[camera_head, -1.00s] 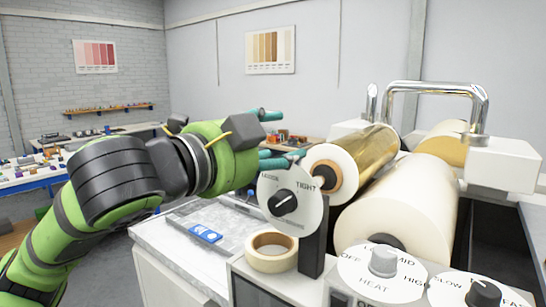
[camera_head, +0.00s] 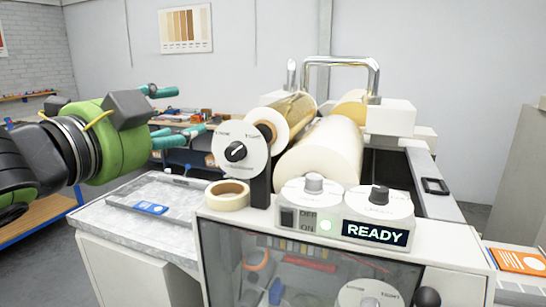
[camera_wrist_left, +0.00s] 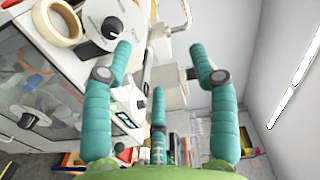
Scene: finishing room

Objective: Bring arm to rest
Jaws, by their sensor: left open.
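My left arm comes in from the left in the head view, and its green wrist ends in the left gripper (camera_head: 172,112). Its teal fingers are spread and empty, to the left of the machine's tension dial (camera_head: 228,152) and apart from it as far as I can see. In the left wrist view the left gripper (camera_wrist_left: 160,80) shows teal fingers standing wide apart with nothing between them. The machine with its rolls lies beyond them. My right gripper is in neither view.
The machine carries a gold foil roll (camera_head: 295,112), a white roll (camera_head: 322,152), a tape roll (camera_head: 227,195) and a lit READY display (camera_head: 375,233). A grey counter (camera_head: 105,213) with a blue card (camera_head: 150,208) stands left. An orange booklet (camera_head: 520,261) lies far right.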

